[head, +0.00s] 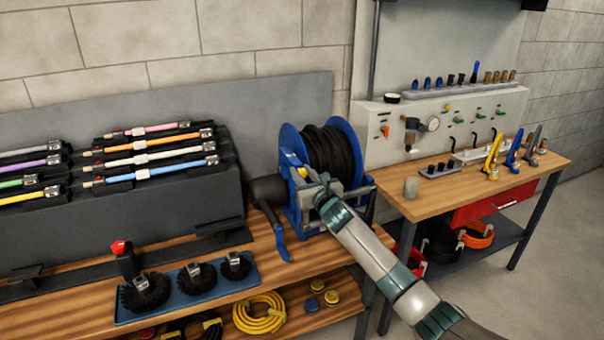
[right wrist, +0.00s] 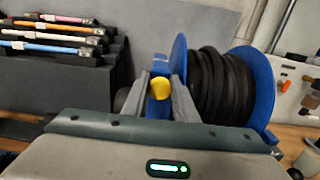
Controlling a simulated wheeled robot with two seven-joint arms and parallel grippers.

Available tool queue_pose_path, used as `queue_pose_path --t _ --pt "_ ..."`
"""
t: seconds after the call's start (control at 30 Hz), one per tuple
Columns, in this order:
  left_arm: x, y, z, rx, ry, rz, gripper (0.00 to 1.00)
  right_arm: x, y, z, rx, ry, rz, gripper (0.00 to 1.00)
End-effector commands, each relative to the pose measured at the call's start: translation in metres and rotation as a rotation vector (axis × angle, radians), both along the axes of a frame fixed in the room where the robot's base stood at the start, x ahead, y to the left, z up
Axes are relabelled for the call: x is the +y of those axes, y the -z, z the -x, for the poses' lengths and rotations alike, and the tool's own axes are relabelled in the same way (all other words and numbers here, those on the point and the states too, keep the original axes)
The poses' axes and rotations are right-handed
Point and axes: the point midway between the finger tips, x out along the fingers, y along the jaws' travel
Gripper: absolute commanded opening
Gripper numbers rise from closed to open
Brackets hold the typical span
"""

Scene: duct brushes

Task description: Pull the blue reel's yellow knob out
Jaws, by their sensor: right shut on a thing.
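The blue reel (head: 341,126) stands at the right end of the wooden bench, wound with black hose (head: 327,150). In the right wrist view the blue reel (right wrist: 262,70) is just right of my fingers. Its yellow knob (head: 302,172) sits on the blue frame on the side facing me. My right gripper (head: 306,180) reaches it from the lower right. In the right wrist view the round yellow knob (right wrist: 160,84) shows between the two grey fingers, which are shut on it. The fingers partly hide the blue part around the knob. My left gripper is not in view.
A blue crank handle (head: 279,238) hangs at the reel's front left. A blue tray (head: 190,300) with round black brushes lies on the bench. A rack (head: 150,200) of coloured rods stands behind. A second workbench (head: 455,195) with tools and a panel is at right.

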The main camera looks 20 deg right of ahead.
Motion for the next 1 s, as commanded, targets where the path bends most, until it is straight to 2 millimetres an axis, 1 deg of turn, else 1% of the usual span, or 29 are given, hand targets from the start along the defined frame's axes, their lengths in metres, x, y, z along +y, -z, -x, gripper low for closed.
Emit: queue_pose_path --t 0.1,0.23,0.5,0.53,0.6,1.0 --pt "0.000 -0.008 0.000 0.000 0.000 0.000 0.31 -0.001 -0.001 0.011 0.003 0.001 0.003 0.00" --pt "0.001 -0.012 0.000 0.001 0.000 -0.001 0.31 0.000 0.000 0.022 0.003 -0.001 0.003 0.00" --pt "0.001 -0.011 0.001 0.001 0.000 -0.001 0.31 0.000 0.002 0.023 0.003 0.000 0.000 0.00" --pt "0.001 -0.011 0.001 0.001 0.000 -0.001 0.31 0.000 0.003 0.023 0.003 -0.001 0.000 0.28" --pt "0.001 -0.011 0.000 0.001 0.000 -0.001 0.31 0.000 0.002 0.023 0.003 -0.001 0.000 0.44" --pt "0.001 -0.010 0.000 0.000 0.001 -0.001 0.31 0.000 0.001 0.024 0.001 0.000 0.001 0.44"
